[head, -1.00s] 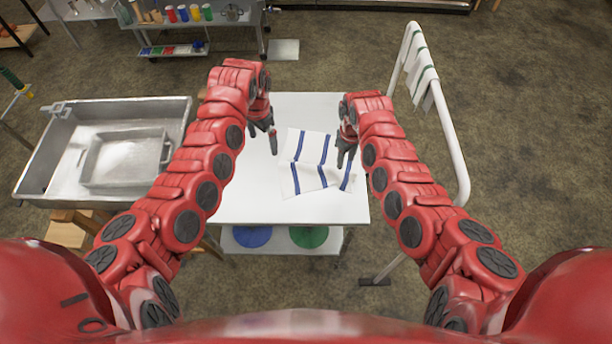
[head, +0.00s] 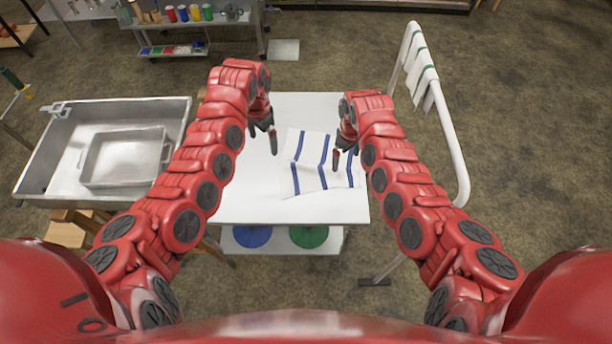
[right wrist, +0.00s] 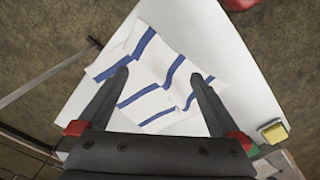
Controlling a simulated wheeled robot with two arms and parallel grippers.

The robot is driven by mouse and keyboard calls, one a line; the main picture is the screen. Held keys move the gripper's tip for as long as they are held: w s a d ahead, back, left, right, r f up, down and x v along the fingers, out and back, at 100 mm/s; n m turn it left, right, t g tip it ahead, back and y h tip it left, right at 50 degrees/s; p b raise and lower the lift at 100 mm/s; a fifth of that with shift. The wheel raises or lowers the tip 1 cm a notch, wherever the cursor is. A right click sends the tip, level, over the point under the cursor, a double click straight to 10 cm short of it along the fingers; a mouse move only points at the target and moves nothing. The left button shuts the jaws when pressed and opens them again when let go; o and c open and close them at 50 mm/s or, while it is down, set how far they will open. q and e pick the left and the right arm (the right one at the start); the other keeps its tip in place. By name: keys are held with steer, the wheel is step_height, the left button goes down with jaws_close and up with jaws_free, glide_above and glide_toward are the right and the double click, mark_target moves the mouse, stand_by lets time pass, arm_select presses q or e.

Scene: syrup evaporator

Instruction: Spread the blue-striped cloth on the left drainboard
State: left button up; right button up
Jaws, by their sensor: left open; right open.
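The blue-striped white cloth (head: 311,170) lies on a white tabletop (head: 290,208), mostly flat with some creases and uneven edges. It also shows in the right wrist view (right wrist: 148,68). My right gripper (head: 345,160) is open over the cloth's right part. In the right wrist view my right gripper's fingers (right wrist: 160,76) stand apart with cloth between and below them; I cannot tell whether they touch it. My left gripper (head: 262,138) is open and empty over the tabletop, just left of the cloth.
A metal basin (head: 180,112) with a smaller pan (head: 125,160) inside stands at the left. A white rail (head: 452,140) with a green-striped cloth (head: 420,75) stands at the right. Blue (head: 252,236) and green (head: 309,236) round things sit below the tabletop. The tabletop's front strip is clear.

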step_height(320, 180, up, 5)
steer(key=shift+r, duration=0.1)
stand_by(0.3)
step_height(320, 180, up, 17)
steer(key=b, duration=0.2)
steer(key=shift+r, duration=0.15)
stand_by(0.5)
